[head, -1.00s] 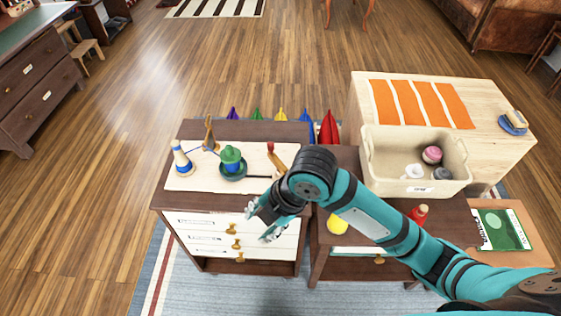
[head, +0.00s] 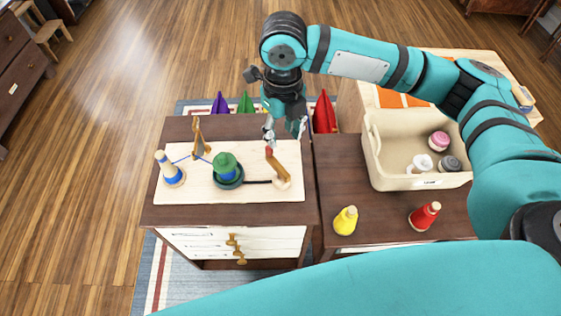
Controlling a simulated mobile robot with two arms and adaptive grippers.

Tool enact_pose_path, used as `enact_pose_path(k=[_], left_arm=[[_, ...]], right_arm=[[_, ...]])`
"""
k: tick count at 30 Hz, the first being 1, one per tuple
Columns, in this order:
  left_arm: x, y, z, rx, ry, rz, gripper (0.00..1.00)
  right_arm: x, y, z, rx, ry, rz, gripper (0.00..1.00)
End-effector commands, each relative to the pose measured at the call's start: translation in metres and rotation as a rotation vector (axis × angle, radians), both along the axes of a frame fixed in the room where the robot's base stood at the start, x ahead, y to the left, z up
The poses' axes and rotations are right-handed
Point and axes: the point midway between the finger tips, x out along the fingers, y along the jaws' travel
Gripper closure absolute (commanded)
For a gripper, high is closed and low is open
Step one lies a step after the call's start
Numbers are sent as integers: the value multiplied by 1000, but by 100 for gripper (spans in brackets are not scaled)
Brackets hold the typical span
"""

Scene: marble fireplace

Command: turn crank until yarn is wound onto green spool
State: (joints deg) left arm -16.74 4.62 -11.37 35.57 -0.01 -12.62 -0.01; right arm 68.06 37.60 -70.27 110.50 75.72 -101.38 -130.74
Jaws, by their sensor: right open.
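The winder is a pale wooden board (head: 240,193) on a dark brown cabinet. The green spool (head: 225,161) stands upright in a dark green dish near the board's middle, with some blue yarn around its lower part. A blue yarn cone (head: 168,168) stands at the board's left. A thin blue strand runs from it past a wooden guide (head: 201,140) toward the spool. The wooden crank (head: 279,166) with a reddish knob is at the board's right end. My right gripper (head: 284,131) is open and points down just above the knob; contact cannot be told. My left gripper is out of view.
A yellow cone (head: 345,221) and a red cone (head: 425,216) stand on the cabinet top to the right. A cream bin (head: 400,177) with several yarn balls stands behind them. Colored pointed objects, including a red one (head: 323,113), stand behind the cabinet.

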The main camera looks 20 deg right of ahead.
Motion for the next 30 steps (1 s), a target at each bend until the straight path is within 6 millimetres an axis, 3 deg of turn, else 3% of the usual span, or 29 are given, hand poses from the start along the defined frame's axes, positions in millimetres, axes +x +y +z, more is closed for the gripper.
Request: enact_pose_path(k=[1, 3, 6, 15, 18, 24, 30], left_arm=[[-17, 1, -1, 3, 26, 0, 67], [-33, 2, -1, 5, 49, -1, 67], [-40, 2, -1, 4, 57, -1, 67], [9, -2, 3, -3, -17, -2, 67], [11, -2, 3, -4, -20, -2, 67], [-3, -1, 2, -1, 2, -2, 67], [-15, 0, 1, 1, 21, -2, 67]], right_arm=[[-1, -1, -12, -2, 6, -3, 60], [-1, -1, -28, -2, 6, -3, 60], [-1, 0, -50, -1, 5, -2, 60], [0, 0, -112, 0, 1, -2, 60], [0, 0, -127, 0, 1, -2, 60], [1, 0, -143, 0, -1, -1, 60], [1, 0, -146, 0, -2, -1, 60]])
